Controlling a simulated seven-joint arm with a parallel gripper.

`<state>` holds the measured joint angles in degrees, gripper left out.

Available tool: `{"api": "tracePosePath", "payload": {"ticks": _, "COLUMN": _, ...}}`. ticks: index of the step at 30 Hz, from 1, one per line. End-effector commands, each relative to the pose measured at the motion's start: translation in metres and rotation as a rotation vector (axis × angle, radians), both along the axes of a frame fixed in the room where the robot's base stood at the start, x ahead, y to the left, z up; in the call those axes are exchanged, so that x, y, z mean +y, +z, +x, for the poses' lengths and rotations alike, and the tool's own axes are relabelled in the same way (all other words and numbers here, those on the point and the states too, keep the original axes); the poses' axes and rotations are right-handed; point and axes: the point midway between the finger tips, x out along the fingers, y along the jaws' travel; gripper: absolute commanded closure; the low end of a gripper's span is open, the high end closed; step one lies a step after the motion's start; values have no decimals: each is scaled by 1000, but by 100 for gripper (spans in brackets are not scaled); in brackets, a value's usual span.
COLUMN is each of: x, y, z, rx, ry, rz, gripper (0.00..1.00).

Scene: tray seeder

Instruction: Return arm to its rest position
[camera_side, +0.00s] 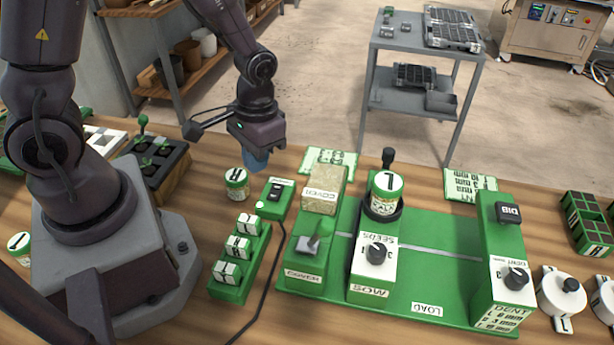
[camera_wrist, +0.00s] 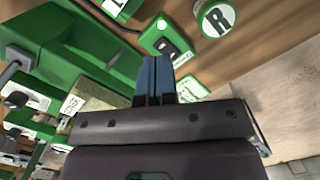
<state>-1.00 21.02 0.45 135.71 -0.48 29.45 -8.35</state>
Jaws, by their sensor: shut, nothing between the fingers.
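My gripper (camera_side: 256,160) hangs above the back part of the wooden table in the side view, between my base and the green seeder. Its blue fingers are together and empty; they also show in the wrist view (camera_wrist: 154,80). A lidded jar (camera_side: 237,185) stands on the table below and left of the fingers, and its white lid marked R shows in the wrist view (camera_wrist: 217,19). A green switch box (camera_side: 275,198) lies just below and right of the fingers, apart from them. The green seeder (camera_side: 420,265) stands to the right with a jar (camera_side: 386,193) marked 1 on its middle post.
A green rack (camera_side: 240,262) with several small blocks lies in front of the switch box. A dark cell tray (camera_side: 155,165) lies left of my gripper. A grey cart (camera_side: 420,50) stands behind the table. A black cable crosses the table.

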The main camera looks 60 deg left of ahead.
Motion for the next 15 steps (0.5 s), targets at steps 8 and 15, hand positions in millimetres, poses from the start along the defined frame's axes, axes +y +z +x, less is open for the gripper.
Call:
{"api": "tracePosePath", "payload": {"ticks": 8, "x": -3, "y": 88, "z": -13, "rx": -117, "ry": -98, "rz": -4, "gripper": 100}}
{"api": "tracePosePath", "payload": {"ticks": 15, "x": -4, "y": 160, "z": -37, "rx": -300, "ry": -159, "rz": 10, "gripper": 100}}
